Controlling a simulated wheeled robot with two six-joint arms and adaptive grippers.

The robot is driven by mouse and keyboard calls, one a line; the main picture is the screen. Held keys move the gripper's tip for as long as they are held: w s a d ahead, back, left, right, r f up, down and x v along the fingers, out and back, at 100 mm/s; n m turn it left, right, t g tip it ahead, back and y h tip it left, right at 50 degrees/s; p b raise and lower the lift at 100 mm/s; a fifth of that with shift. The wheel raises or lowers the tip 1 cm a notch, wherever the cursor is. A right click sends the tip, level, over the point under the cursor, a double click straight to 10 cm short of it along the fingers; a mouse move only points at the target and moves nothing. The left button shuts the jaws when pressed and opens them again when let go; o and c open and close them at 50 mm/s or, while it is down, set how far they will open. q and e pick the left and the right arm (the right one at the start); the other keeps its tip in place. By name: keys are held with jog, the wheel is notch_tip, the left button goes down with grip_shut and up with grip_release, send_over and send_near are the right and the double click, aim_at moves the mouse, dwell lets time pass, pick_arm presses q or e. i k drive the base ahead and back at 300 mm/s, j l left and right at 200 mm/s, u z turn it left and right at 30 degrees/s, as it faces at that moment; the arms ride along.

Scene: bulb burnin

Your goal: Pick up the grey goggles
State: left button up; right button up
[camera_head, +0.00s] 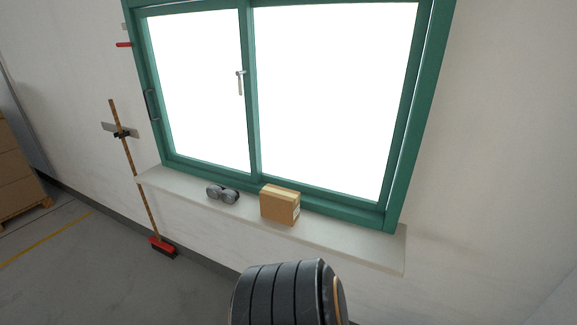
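The grey goggles (222,193) lie on the pale window sill (352,241), left of a cardboard box and a little apart from it. They are small in the picture, with two rounded dark grey parts side by side. A dark ribbed cylindrical part, which looks like one of my arm links, rises at the bottom middle, below the sill and apart from the goggles. No gripper fingers show, so neither of my grippers is in view.
A small cardboard box (280,204) stands on the sill. Behind is a green-framed window (252,100) with a handle. A broom (134,165) leans at the wall left of the sill. Stacked boxes (20,170) stand far left. The sill's right part is clear.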

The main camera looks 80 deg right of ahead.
aim_at(228, 196)
jog(key=z, duration=2.15)
jog(key=i, duration=0.1)
